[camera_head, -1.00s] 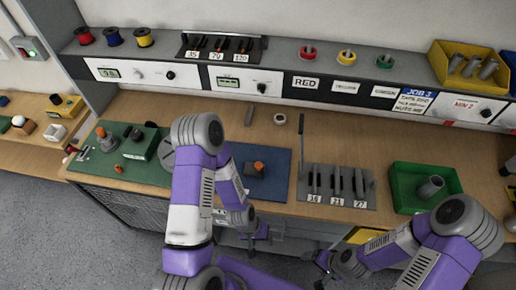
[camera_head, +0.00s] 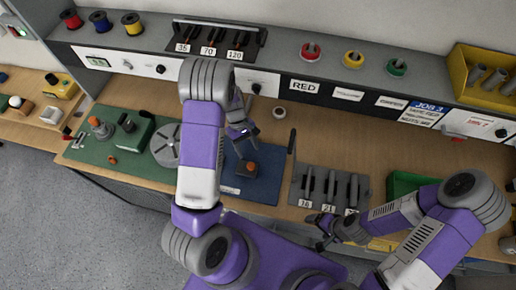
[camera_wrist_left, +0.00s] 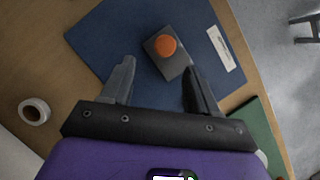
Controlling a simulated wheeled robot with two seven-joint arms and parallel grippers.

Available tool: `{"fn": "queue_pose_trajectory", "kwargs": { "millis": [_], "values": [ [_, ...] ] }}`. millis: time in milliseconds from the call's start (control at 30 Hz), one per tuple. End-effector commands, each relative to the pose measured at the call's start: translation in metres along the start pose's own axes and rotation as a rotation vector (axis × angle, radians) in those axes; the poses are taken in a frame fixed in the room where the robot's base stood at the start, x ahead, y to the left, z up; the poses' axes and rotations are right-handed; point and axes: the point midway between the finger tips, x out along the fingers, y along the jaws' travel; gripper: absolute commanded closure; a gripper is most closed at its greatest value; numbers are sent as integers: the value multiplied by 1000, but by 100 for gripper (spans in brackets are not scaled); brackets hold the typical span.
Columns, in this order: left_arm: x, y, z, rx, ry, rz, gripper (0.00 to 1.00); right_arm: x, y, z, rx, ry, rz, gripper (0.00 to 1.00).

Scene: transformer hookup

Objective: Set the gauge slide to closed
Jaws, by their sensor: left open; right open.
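A small grey block (camera_wrist_left: 178,66) with a round orange knob (camera_wrist_left: 166,45) sits on the blue mat (camera_wrist_left: 105,32) in the left wrist view. In the head view the orange knob (camera_head: 251,168) shows on the blue mat, right of my left forearm. I cannot tell for sure that this block is the gauge slide, nor read its setting. My left gripper (camera_wrist_left: 158,68) is open and empty, its fingers pointing towards the block with the knob ahead between them. In the head view my left gripper (camera_head: 247,131) is above the mat's back part. My right gripper (camera_head: 318,233) is open and empty near the bench's front edge.
A grey rack (camera_head: 330,189) with upright tools stands right of the blue mat. A thin dark post (camera_head: 291,147) rises beside it. A white roll (camera_head: 279,112) lies behind the mat. A green mat (camera_head: 88,150) with devices lies left; a green bin (camera_head: 402,184) is right.

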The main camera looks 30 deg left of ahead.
Motion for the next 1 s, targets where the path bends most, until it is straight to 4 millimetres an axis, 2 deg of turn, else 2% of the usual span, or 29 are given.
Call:
{"fn": "queue_pose_trajectory", "kwargs": {
  "millis": [500, 867, 1000],
  "values": [
    [68, -1, 1, 0, -2, -2, 40, -2, 0, 1, 1, -2, 0, 13],
    [75, -1, 0, 1, 0, -1, 40, -2, 0, 1, 0, -2, 0, 13],
    [75, -1, 0, 1, 0, -1, 60, -2, 0, 1, 0, -2, 0, 13]
  ]
}}
